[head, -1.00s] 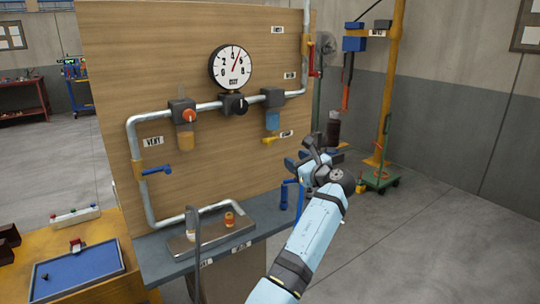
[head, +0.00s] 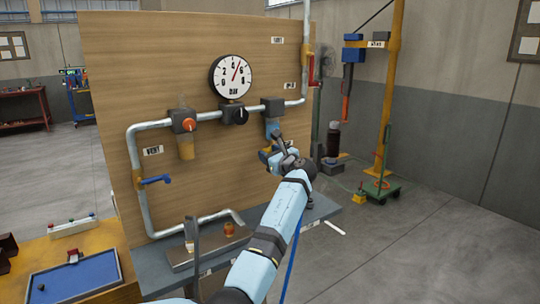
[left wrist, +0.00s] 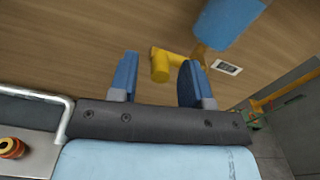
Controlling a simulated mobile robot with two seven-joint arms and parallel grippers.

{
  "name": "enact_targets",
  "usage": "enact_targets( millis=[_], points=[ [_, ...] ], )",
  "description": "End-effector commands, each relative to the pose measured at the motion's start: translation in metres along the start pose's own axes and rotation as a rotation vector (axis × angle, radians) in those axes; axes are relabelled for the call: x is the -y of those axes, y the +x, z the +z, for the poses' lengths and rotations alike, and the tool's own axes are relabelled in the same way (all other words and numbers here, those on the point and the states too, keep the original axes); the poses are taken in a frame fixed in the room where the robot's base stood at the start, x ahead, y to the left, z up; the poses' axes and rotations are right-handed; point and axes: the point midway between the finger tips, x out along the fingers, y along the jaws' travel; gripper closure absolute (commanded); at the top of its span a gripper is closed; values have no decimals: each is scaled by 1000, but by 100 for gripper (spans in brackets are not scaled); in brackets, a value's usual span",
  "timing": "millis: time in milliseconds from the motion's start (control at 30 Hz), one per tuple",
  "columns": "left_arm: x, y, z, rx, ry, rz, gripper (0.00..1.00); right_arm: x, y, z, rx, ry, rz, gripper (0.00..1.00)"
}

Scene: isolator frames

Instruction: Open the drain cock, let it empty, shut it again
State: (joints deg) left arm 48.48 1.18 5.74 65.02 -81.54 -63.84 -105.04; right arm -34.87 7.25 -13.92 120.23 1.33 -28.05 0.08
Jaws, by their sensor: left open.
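The drain cock's yellow lever (left wrist: 160,66) shows in the left wrist view, below the blue filter bowl (left wrist: 226,20) and beside a small label (left wrist: 227,67). My left gripper (left wrist: 157,82) is open, with its blue fingertips on either side of the lever's end. I cannot tell whether they touch it. In the head view the left gripper (head: 268,152) is just under the blue bowl (head: 272,128) and hides most of the cock. My right gripper is not in view.
A wooden panel carries pipework, a round gauge (head: 231,76), an orange knob (head: 189,124) and a blue lever (head: 156,180). A grey shelf (head: 318,210) runs below. A green wheeled stand (head: 380,190) is at the right, with open floor before it.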

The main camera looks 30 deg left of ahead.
Motion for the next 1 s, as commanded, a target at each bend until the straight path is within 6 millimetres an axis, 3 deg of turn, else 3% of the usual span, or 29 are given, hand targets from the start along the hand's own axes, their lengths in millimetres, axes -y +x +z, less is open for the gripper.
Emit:
enact_targets(
  millis=[233, 433, 767, 1000],
  points=[
    [0, 1, 0, 0, -1, 0, 56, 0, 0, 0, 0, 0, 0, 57],
    [0, 1, 0, 0, -1, 0, 99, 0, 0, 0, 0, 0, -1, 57],
    [-1, 1, -2, 0, -27, 1, 100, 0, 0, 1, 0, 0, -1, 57],
    [-2, 1, -8, 2, -146, 1, 100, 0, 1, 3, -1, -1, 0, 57]
  ],
)
